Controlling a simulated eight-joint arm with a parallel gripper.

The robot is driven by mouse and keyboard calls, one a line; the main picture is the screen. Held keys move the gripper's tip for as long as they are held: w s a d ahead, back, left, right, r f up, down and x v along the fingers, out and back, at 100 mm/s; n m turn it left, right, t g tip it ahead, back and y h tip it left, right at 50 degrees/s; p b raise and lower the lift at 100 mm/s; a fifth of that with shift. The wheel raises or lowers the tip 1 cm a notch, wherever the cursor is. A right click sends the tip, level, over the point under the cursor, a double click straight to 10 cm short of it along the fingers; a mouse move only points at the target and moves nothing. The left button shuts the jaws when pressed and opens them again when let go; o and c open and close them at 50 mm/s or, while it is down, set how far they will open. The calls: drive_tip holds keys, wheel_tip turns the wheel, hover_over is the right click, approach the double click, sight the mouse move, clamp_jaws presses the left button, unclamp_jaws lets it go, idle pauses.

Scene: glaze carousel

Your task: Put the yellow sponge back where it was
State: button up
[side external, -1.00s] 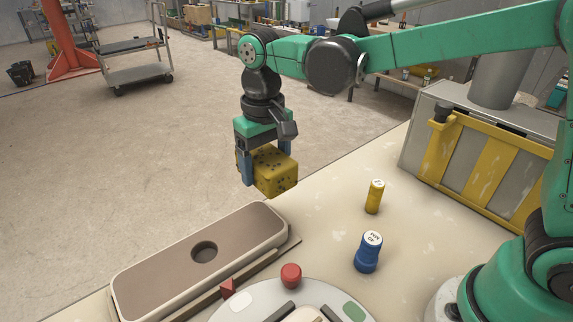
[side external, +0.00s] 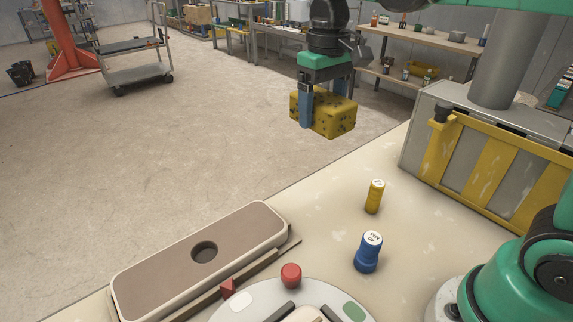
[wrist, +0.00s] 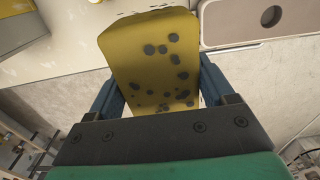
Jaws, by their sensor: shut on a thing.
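The yellow sponge (side external: 332,116) is a block with dark spots. My gripper (side external: 325,103) is shut on it and holds it high, level with or past the table's far edge in the side view. In the wrist view the sponge (wrist: 155,65) sits between the two blue fingers of my gripper (wrist: 158,95). Nothing in the frames marks where the sponge was before.
A long beige tray (side external: 132,290) with a round hole lies at the table's left. A blue stamped cylinder (side external: 367,255), a yellow cylinder (side external: 374,198) and a round carousel plate (side external: 262,302) with a red knob (side external: 291,275) stand on the table. Bare tabletop (side external: 325,205) lies between.

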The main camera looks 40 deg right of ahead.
sight(315, 212)
wheel_tip(315, 212, down, 19)
drive_tip(key=shift+s+d+f, duration=0.1)
drive_tip(key=shift+f, duration=0.1)
idle(0.3)
drive_tip(key=o, duration=1.1)
drive_tip(key=shift+f, duration=0.15)
wheel_tip(315, 212, up, 12)
drive_tip(key=shift+s+d+r+t, duration=0.1)
drive_tip(key=shift+s+r+t, duration=0.1)
drive_tip(key=shift+s+t, duration=0.95)
drive_tip(key=shift+s+d+r+t, duration=0.1)
drive_tip(key=shift+s+r+t, duration=0.15)
drive_tip(key=shift+s+t, duration=0.85)
drive_tip(key=shift+s+d+r+t, duration=0.1)
drive_tip(key=shift+s+r+t, duration=0.1)
drive_tip(key=shift+s+t, duration=0.9)
drive_tip(key=shift+w+t, duration=0.25)
